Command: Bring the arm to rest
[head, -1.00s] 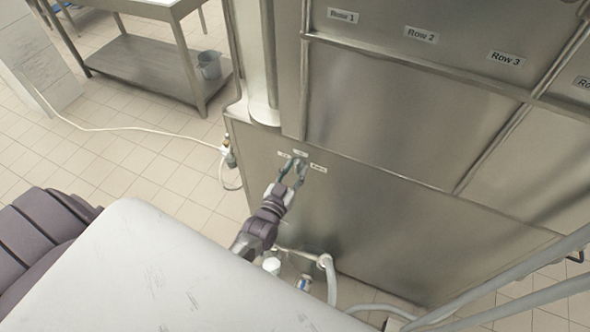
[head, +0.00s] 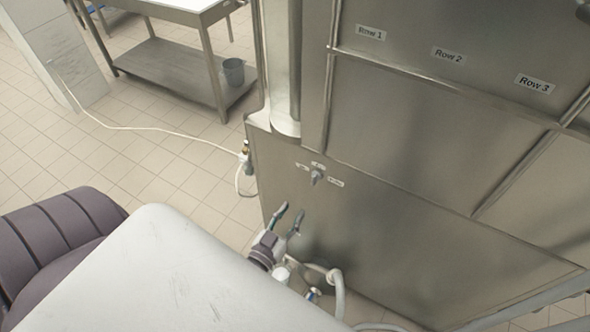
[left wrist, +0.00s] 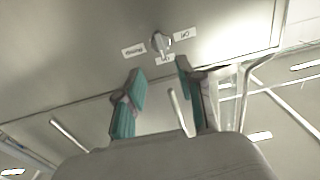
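My left gripper (head: 289,218) is in front of the steel machine's lower panel in the head view. Its two teal fingers are apart with nothing between them. A small metal knob (head: 317,177) with label stickers around it sits on that panel, above and to the right of the fingertips. In the left wrist view the knob (left wrist: 161,42) lies beyond the open fingers (left wrist: 160,78), clear of them. Most of my left arm is hidden behind my own white body. My right gripper is not in view.
The steel machine (head: 400,180) with row labels fills the right side. Pipes and a hose (head: 335,290) run near the floor below the gripper. A white cable (head: 150,130) crosses the tiles to a fitting (head: 245,155). A steel table (head: 175,65) with a grey bucket (head: 233,72) stands behind.

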